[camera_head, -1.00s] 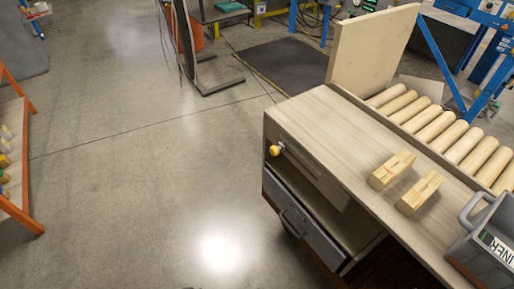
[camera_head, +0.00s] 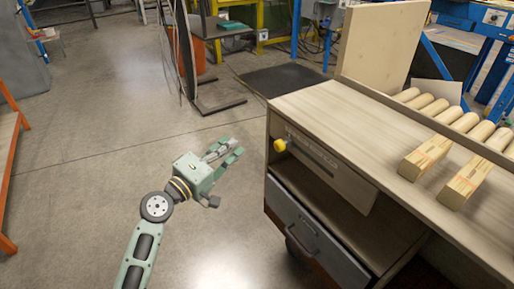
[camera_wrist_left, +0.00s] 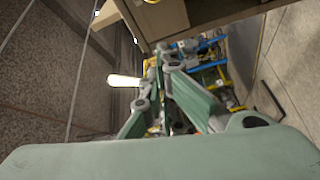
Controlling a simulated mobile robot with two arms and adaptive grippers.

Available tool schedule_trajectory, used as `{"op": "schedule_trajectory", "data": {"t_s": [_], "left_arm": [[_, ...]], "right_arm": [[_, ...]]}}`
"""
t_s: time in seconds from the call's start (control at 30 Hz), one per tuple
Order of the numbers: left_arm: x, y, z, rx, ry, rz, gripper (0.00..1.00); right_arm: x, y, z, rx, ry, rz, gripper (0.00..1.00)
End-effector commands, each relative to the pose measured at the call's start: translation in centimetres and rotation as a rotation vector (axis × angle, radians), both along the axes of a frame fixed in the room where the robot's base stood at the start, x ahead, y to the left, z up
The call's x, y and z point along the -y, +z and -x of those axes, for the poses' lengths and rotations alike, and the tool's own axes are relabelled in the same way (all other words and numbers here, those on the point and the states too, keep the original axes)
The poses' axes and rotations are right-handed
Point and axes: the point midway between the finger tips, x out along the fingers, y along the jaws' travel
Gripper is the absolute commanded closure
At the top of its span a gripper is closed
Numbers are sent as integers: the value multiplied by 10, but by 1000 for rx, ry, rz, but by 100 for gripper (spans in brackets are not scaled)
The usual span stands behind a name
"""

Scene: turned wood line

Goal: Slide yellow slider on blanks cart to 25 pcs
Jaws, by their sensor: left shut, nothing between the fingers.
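The yellow slider (camera_head: 280,145) is a small round knob on the upper front face of the wooden blanks cart (camera_head: 330,112), near its left end. The scale marks beside it are too small to read. My left gripper (camera_head: 230,151) is shut and empty, in the air to the left of the knob and apart from it. In the left wrist view the gripper's fingers (camera_wrist_left: 158,75) point towards the cart's edge, and part of the yellow knob shows at the top (camera_wrist_left: 152,1). My right gripper is not in view.
Below the slider the cart has an open shelf and a grey drawer (camera_head: 312,240) with a handle. Two wooden blocks (camera_head: 426,156) (camera_head: 468,183) lie on the cart top, by a row of wooden cylinders (camera_head: 450,115). The floor left of the cart is clear.

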Motion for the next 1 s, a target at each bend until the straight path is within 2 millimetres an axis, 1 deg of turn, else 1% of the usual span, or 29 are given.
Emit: {"op": "schedule_trajectory", "data": {"t_s": [0.07,0.17,0.37,0.5,0.63,0.7,0.8,1.0], "left_arm": [[3,5,-2,6,-5,10,100],[9,7,-11,7,-4,10,100],[32,10,-42,6,-5,11,100],[47,12,-65,6,-4,9,100],[60,13,-83,5,-5,8,100],[66,9,-71,2,-5,7,100],[72,6,-61,3,-3,9,100],[80,3,-50,5,-3,8,100]], "right_arm": [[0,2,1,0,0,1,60],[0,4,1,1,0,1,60],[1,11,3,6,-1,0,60],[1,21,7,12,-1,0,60],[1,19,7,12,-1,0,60],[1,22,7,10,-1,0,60],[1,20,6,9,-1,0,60],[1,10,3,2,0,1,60]]}}
